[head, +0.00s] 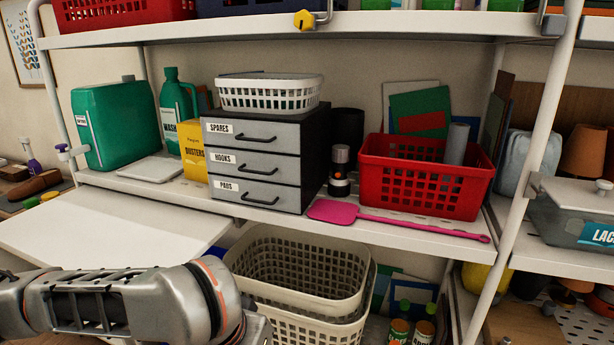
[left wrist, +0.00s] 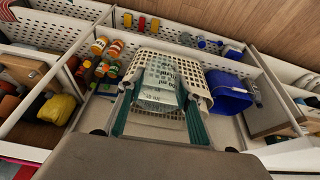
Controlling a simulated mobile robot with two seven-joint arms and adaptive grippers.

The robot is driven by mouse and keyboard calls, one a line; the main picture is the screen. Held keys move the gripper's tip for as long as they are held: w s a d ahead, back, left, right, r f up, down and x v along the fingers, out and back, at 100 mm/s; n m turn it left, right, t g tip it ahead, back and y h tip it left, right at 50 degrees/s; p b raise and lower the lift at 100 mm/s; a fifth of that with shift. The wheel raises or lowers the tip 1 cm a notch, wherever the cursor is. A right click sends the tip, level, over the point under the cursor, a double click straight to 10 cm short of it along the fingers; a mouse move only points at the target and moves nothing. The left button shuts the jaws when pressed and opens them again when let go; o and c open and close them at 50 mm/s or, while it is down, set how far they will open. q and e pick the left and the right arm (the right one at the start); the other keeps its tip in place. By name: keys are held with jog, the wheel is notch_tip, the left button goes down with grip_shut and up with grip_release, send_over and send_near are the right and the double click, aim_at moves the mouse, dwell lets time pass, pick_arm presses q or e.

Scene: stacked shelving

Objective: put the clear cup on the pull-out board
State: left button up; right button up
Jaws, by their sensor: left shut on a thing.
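The pull-out board (head: 105,222) is a bare white surface sticking out at the left of the middle shelf in the head view. My left arm crosses the lower left of that view, in front of the board's near edge; its gripper is out of frame there. In the left wrist view my left gripper (left wrist: 158,112) has its two teal fingers on either side of a see-through thing, which looks like the clear cup (left wrist: 158,97). The cup's outline is faint, and pale printed lettering shows in or behind it. My right gripper is in neither view.
A grey drawer unit (head: 255,165), a red basket (head: 425,178) and a pink swatter (head: 390,220) are on the middle shelf. A green jug (head: 112,125) stands behind the board. Beige baskets (head: 300,270) sit below. A blue bin (left wrist: 230,92) shows in the left wrist view.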

pick_arm(q)
jog(key=w+a+n, duration=0.1)
jog(key=w+a, duration=0.1)
jog(key=a, duration=0.6)
jog(key=w+a+f+n+y, duration=0.1)
jog(key=w+a+n, duration=0.1)
jog(key=a, duration=0.6)
jog(key=shift+f, duration=0.25)
